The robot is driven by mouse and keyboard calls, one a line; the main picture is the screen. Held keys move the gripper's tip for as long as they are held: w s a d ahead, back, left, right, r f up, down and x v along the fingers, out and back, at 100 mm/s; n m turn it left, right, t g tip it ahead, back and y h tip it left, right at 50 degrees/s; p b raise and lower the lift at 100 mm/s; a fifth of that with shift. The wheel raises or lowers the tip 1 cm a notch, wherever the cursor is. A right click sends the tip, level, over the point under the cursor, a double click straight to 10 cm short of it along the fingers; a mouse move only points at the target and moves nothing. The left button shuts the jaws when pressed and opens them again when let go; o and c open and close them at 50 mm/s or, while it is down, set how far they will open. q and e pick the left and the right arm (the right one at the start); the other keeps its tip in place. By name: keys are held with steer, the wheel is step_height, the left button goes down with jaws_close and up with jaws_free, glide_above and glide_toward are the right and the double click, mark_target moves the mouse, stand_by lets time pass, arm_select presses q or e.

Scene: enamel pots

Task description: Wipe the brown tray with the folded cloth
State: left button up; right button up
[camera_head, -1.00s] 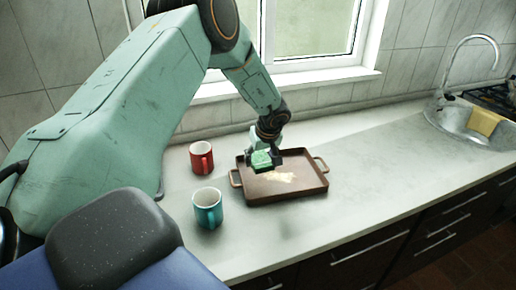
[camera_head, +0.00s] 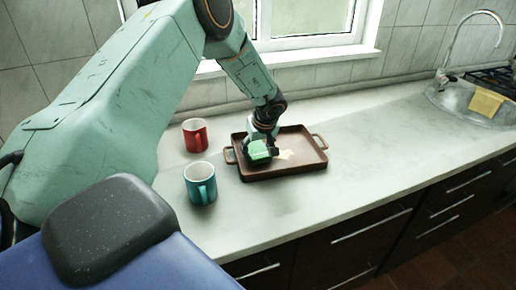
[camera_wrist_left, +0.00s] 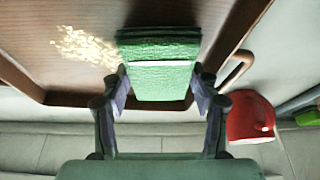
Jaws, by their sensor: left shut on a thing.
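The brown tray (camera_head: 307,166) lies on the counter, with a handle at each end. My left gripper (camera_head: 261,146) is over its left part, shut on the folded green cloth (camera_head: 259,153). In the left wrist view, the cloth (camera_wrist_left: 160,80) sits between the two fingers (camera_wrist_left: 160,88), low over the tray floor (camera_wrist_left: 175,12). I cannot tell if it presses on the floor. A pale crumbly patch (camera_head: 285,155) lies on the tray just right of the cloth. The patch also shows in the left wrist view (camera_wrist_left: 86,46). My right gripper is not in view.
A red mug (camera_head: 194,135) and a teal mug (camera_head: 199,185) stand left of the tray. A sink (camera_head: 468,103) with a yellow cloth (camera_head: 487,102) on its rim is at the far right. The counter (camera_head: 375,145) between tray and sink is clear.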

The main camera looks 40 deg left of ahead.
arm_select(q)
steer(key=shift+a, duration=0.25)
steer(key=shift+d+r, duration=0.35)
steer(key=shift+d, duration=0.3)
steer(key=shift+a+f, duration=0.4)
steer(key=shift+a, duration=0.1)
steer(key=shift+d, duration=0.4)
steer(key=shift+a+f+b, duration=0.3)
steer(key=shift+a+f, duration=0.05)
steer(key=shift+f, duration=0.2)
steer(key=shift+d, duration=0.25)
steer(key=shift+f, duration=0.15)
